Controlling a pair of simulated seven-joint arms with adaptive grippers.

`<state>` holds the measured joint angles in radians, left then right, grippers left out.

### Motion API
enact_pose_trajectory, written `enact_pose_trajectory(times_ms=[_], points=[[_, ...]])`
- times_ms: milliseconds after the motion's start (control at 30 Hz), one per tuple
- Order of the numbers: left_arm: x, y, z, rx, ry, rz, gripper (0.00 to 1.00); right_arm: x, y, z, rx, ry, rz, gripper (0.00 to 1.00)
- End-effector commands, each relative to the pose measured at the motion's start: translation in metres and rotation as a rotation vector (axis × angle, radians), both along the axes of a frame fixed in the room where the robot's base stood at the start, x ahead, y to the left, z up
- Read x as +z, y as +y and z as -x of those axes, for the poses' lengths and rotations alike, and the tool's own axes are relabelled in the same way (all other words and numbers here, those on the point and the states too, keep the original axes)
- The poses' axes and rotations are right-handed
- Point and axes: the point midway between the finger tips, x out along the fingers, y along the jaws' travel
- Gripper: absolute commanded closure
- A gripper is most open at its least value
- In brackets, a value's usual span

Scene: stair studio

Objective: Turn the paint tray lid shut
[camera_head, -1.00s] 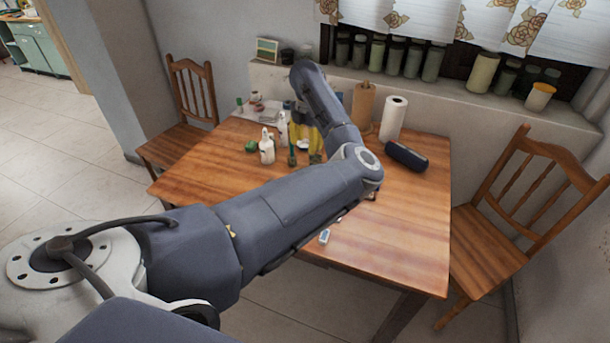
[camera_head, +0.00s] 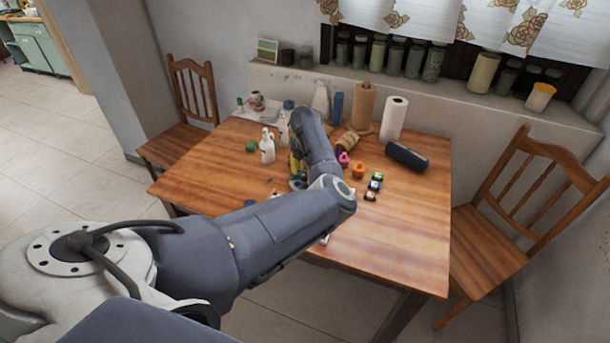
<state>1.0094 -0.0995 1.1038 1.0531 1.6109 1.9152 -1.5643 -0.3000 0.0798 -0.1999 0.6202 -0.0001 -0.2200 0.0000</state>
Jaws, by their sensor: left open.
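My left arm reaches in from the left and bends over the middle of the table. My left gripper (camera_head: 297,181) is low behind my forearm, close to the tabletop. Only a small grey, dark and yellow part of the wrist and gripper shows. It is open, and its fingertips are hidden. I cannot make out the paint tray or its lid; my arm covers part of the tabletop. My right gripper is not in view.
The wooden table (camera_head: 400,235) is clear at its front right. White bottles (camera_head: 267,150) stand left of my forearm. A pink pot (camera_head: 343,159), an orange pot (camera_head: 358,171), small bottles (camera_head: 375,183), a paper roll (camera_head: 393,119) and a dark case (camera_head: 406,156) are to the right.

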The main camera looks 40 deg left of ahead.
Motion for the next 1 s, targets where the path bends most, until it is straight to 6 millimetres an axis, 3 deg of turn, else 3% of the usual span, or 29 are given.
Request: enact_pose_trajectory(times_ms=[400, 833, 1000], points=[[-0.0038, -0.0002, 0.0001, 0.0, 0.0, 0.001, 0.49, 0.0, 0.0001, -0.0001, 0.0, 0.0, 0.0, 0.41], [-0.0035, -0.0002, 0.0, 0.0, 0.0, 0.001, 0.99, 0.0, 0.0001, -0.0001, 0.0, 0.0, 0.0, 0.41], [-0.0034, -0.0003, -0.0002, 0.0, -0.001, 0.001, 1.0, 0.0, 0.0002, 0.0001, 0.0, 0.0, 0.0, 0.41]])
